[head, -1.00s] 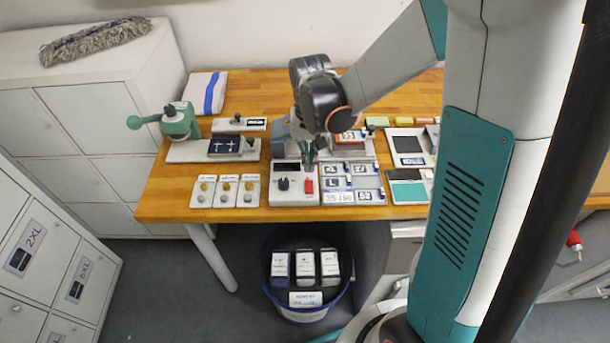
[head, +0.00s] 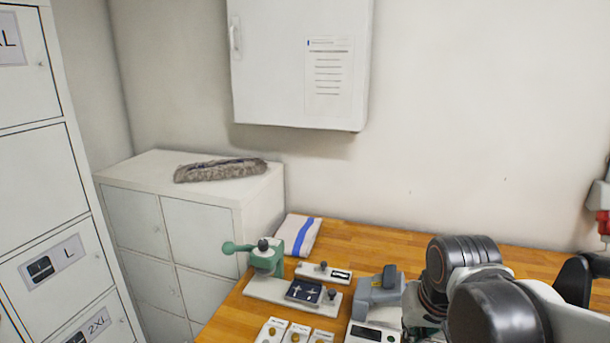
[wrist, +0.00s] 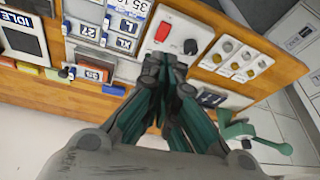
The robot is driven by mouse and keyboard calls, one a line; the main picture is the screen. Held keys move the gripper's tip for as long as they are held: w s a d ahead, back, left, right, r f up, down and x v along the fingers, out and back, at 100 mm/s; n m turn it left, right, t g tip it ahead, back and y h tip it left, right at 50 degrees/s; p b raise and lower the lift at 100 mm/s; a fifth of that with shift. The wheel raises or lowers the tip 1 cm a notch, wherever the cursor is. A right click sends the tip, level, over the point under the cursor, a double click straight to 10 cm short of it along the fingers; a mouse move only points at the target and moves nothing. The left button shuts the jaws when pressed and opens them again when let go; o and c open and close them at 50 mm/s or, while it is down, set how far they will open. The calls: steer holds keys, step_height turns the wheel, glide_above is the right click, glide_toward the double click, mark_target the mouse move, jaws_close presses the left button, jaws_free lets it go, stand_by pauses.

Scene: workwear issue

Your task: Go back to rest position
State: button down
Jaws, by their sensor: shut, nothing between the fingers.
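My gripper (wrist: 170,72) is in the middle of the wrist view, its teal fingers closed together with nothing between them. It is above the workbench, in front of a white control box (wrist: 207,32) with a red switch (wrist: 163,32) and a black knob (wrist: 190,46). I cannot tell how far above the box the fingertips are. In the head view my dark wrist and arm links fill the lower right corner and largely hide the fingers.
The wooden bench (head: 375,237) carries a green hand press (head: 267,257), a folded striped cloth (head: 300,235) and a grey device (head: 378,290). In the wrist view, size tiles (wrist: 125,43) lie left of the fingers. A wall cabinet (head: 280,60) hangs above; lockers (head: 40,170) stand left.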

steer(key=s+n+t+b, duration=0.1)
steer(key=s+t+b, duration=0.1)
steer(key=s, duration=0.5)
steer(key=shift+s+r+n+t, duration=0.15)
steer(key=shift+r+n+t, duration=0.2)
steer(key=shift+t, duration=0.25)
steer(key=shift+d, duration=0.1)
